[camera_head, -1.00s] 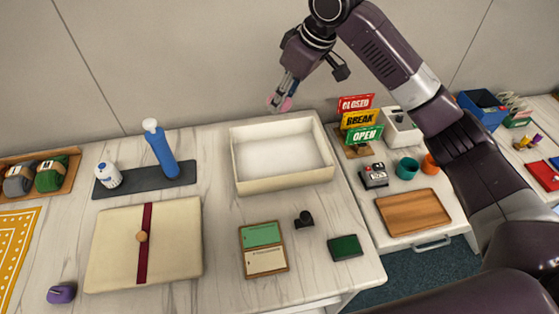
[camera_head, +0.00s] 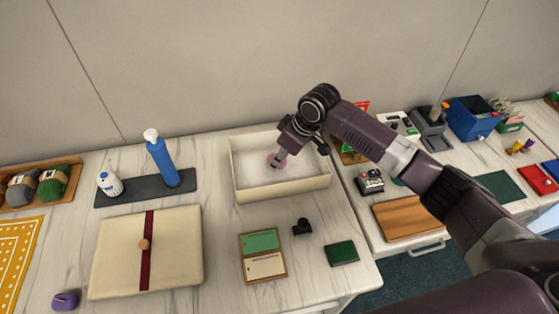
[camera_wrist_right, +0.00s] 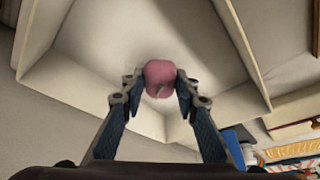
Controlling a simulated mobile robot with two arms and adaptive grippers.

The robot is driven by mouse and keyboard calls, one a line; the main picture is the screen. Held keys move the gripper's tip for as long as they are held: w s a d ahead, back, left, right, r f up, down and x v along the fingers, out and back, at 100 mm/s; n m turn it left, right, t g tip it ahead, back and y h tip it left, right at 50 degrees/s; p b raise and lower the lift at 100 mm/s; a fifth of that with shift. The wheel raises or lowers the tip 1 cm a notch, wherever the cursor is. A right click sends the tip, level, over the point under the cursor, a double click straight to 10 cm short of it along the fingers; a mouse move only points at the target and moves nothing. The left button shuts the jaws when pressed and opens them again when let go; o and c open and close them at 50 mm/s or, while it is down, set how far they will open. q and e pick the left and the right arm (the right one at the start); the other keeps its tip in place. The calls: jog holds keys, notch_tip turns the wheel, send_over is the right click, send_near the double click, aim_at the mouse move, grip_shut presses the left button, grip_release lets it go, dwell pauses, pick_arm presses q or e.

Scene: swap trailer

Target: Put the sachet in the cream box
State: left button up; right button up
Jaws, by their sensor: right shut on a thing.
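The cream box (camera_head: 252,191) is an open tray at the back of the table, right of centre. My right gripper (camera_head: 277,161) reaches down over its inside. It is shut on the pink sachet (camera_head: 272,160), mostly hidden behind the fingers in the head view. In the right wrist view the pink sachet (camera_wrist_right: 158,74) sits between the two fingertips (camera_wrist_right: 160,92), with the pale floor and walls of the cream box (camera_wrist_right: 95,45) around it. I cannot tell whether the sachet touches the box floor. My left gripper is not in view.
Signs and trays stand right.

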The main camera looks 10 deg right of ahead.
jog(key=shift+f, duration=0.9)
jog(key=shift+f, duration=0.1)
jog(key=o, duration=0.9)
jog(key=b+v, duration=0.1)
jog(key=v, duration=1.1)
jog(key=shift+r, duration=0.2)
